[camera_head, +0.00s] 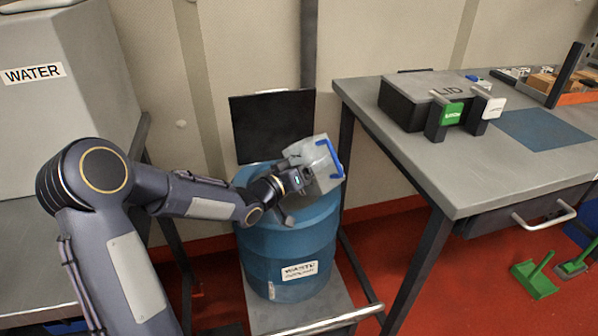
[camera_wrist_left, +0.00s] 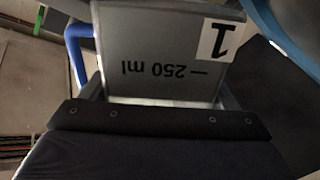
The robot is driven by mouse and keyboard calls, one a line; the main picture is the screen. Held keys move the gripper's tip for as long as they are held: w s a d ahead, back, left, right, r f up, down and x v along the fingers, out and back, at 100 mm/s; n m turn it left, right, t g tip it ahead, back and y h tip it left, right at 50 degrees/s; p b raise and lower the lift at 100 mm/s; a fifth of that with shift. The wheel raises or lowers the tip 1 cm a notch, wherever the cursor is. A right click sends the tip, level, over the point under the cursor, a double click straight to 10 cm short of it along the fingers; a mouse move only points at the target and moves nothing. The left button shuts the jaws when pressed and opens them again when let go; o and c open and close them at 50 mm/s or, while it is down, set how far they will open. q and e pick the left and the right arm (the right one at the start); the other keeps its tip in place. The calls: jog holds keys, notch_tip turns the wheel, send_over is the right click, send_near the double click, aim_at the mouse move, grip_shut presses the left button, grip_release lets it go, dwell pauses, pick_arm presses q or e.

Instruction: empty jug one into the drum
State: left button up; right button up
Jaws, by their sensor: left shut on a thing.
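Jug one (camera_head: 318,163) is a clear, squarish jug with a blue handle. It is tilted above the open top of the blue drum (camera_head: 290,245), which has a waste label. My left gripper (camera_head: 296,178) is shut on the jug. In the left wrist view the jug (camera_wrist_left: 160,60) shows an upside-down "250 ml" mark and a "1" label between the fingers (camera_wrist_left: 160,108) of my left gripper. I cannot tell whether liquid is in the jug or flowing out. The drum's opening is mostly hidden by my arm and the jug. My right gripper is not in view.
The drum's black lid (camera_head: 272,125) stands open behind it. A grey workbench (camera_head: 440,160) at right holds a dark box marked LID (camera_head: 425,98) and a blue mat (camera_head: 540,130). A grey water tank (camera_head: 60,100) stands at left. The drum sits on a low platform (camera_head: 300,305).

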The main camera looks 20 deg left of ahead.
aim_at(300, 154)
pick_arm(q)
jog(key=shift+d+r+n+p, duration=0.1)
jog(key=shift+r+n+p, duration=0.55)
jog(key=shift+p, duration=0.15)
dwell(0.9)
jog(key=shift+r+n+p, duration=0.55)
jog(key=shift+n+p, duration=0.2)
jog(key=shift+p, duration=0.25)
dwell(0.6)
jog(key=shift+r+n+p, duration=0.25)
jog(key=shift+n+p, duration=0.05)
jog(key=shift+p, duration=0.15)
jog(key=shift+r+n+p, duration=0.25)
jog(key=shift+n+p, duration=0.15)
jog(key=shift+p, duration=0.1)
jog(key=shift+r, duration=0.15)
dwell(0.7)
jog(key=shift+w+a+r+n+p, duration=0.1)
jog(key=shift+a+r+n+p, duration=0.25)
jog(key=shift+n+p, duration=0.55)
jog(key=shift+d+r, duration=0.1)
dwell(0.7)
